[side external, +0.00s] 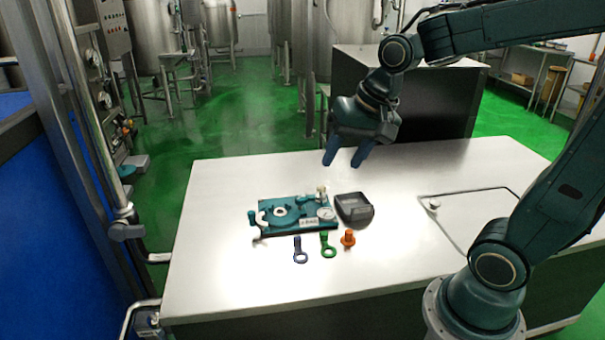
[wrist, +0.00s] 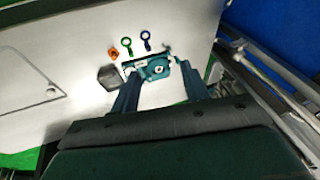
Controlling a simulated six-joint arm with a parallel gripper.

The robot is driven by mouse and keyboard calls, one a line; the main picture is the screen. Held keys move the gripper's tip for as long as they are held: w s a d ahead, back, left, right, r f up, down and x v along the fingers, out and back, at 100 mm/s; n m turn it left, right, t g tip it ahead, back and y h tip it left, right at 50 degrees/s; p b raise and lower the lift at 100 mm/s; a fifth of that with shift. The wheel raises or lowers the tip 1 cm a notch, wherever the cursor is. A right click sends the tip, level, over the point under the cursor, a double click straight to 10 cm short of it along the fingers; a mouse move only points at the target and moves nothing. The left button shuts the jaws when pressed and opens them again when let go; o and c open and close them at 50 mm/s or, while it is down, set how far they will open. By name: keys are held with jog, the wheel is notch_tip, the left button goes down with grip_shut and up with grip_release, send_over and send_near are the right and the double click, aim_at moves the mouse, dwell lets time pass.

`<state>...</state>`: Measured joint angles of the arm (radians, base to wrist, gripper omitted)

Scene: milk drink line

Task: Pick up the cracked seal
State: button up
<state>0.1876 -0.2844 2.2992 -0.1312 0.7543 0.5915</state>
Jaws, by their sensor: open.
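A teal fixture (side external: 290,232) lies on the steel table, with a small white ring (side external: 280,211) on its round part. A dark blue ring-ended piece (side external: 298,243) and a green ring-ended piece (side external: 325,239) lie flat in front of it. I cannot tell which piece is the cracked seal; no crack is visible at this size. My gripper (side external: 343,161) is open and empty, pointing down, well above the table behind the fixture. In the wrist view, my gripper (wrist: 160,71) has its fingers spread either side of the fixture (wrist: 146,74), with the white ring (wrist: 159,69) between them.
A dark grey box-like device (side external: 354,208) stands right of the fixture, and an orange knobbed piece (side external: 348,238) lies right of the green one. The fixture bears a gauge (side external: 326,213) and an upright fitting (side external: 321,192). The table (side external: 220,270) is clear around them, with a panel outline at right.

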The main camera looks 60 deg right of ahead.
jog(key=w+d+f+m+y, duration=0.1)
jog(key=w+d+f+m, duration=0.4)
jog(key=f, duration=0.3)
jog(key=w+d+f+m+y, duration=0.1)
jog(key=w+d+f+m, duration=0.4)
jog(key=f+m, duration=0.2)
jog(key=w+d+f+m+g, duration=0.1)
jog(key=w+d+f+m, duration=0.4)
jog(key=f, duration=0.6)
jog(key=shift+d+m+y, duration=0.4)
jog(key=shift+d+m, duration=0.05)
jog(key=shift+m, duration=0.65)
send_over(298, 238)
jog(key=s+d, duration=0.2)
jog(key=shift+w+f, duration=0.1)
jog(key=shift+f, duration=3.85)
jog(key=shift+x, duration=2.55)
jog(key=shift+a, duration=0.1)
